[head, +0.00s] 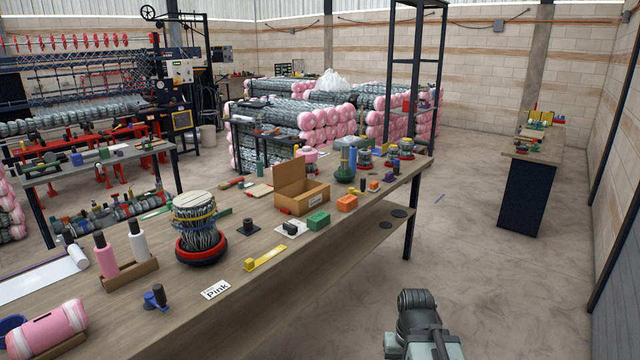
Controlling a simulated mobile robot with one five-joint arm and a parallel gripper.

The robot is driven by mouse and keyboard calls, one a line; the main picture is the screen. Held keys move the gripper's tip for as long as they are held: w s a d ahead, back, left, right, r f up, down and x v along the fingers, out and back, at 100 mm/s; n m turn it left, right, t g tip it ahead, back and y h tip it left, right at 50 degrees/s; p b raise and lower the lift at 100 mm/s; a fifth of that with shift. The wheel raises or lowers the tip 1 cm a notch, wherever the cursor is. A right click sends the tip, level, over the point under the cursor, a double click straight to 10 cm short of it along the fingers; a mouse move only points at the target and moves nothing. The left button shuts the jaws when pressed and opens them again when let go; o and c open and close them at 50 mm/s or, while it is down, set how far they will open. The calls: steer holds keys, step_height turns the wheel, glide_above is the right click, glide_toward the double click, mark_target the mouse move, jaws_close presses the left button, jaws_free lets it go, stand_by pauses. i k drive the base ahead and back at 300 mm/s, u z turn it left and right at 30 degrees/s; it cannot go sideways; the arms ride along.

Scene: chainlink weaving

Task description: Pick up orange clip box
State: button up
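An orange box (347,203), which looks like the orange clip box, sits on the long wooden workbench (240,285), near its right-hand edge. It stands just right of a green box (318,220) and an open cardboard box (301,195). A smaller orange item (373,186) lies a little farther back. The dark end of my arm (417,312) is at the bottom right, over the floor and apart from the bench. My gripper's fingers cannot be made out there, and nothing shows held.
A wire coil on a red base (195,232), pink and white bottles, a yellow tool (264,258) and a "Pink" label (215,290) lie on the bench. A dark shelf frame (412,80) rises behind its far end. The floor to the right is clear up to another table (535,150).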

mark_target(347, 203)
steer(key=u, duration=0.35)
steer(key=i, duration=0.9)
steer(key=z, duration=0.15)
steer(key=k, duration=0.75)
steer(key=u, duration=0.2)
steer(key=i, duration=0.35)
steer(key=z, duration=0.05)
